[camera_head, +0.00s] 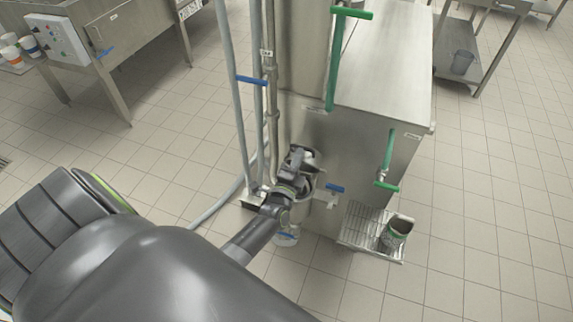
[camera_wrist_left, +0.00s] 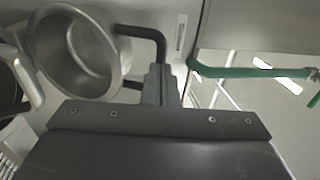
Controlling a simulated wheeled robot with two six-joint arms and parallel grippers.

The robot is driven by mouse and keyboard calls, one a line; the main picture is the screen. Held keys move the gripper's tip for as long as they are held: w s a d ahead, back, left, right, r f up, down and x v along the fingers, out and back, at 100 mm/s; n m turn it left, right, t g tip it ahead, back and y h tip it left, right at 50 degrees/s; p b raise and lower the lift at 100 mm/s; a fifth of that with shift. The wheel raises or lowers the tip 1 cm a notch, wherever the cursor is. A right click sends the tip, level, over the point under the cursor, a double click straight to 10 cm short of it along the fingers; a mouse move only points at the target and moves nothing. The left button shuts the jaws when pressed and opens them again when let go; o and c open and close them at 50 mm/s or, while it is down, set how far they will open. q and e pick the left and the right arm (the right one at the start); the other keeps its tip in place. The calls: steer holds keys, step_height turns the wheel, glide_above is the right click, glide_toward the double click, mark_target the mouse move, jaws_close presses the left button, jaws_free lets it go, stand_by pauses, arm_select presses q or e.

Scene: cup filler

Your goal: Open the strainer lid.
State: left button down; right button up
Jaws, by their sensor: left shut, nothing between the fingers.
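The strainer (camera_head: 308,186) is a small round steel vessel on the side of the steel machine, mostly hidden behind my left gripper (camera_head: 298,157). In the left wrist view a round, hollow steel part (camera_wrist_left: 72,52) of it shows at the upper left, its inside visible. A black bent handle (camera_wrist_left: 150,34) runs from its rim towards the fingers. My left gripper (camera_wrist_left: 160,84) is shut and empty, its tips close to the end of that handle. I cannot tell whether they touch, nor which part is the lid. My right gripper is not in view.
A blue-handled valve (camera_head: 335,188) sits just right of the strainer. Vertical pipes (camera_head: 270,95) stand behind it. A cup (camera_head: 397,228) stands on a wire rack (camera_head: 362,226). Green handles (camera_head: 388,150) are on the machine (camera_head: 385,75). A bucket (camera_head: 287,239) is below the strainer.

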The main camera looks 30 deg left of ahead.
arm_select(q)
steer(key=w+p, duration=0.1)
steer(key=w+r+g+p, duration=0.1)
steer(key=p, duration=0.1)
steer(key=shift+w+a+r, duration=0.3)
steer(key=x, duration=0.3)
steer(key=shift+w+p, duration=0.3)
steer(key=shift+p, duration=0.1)
steer(key=shift+x, duration=1.1)
steer(key=shift+a+f, duration=0.1)
steer(key=shift+f, duration=0.05)
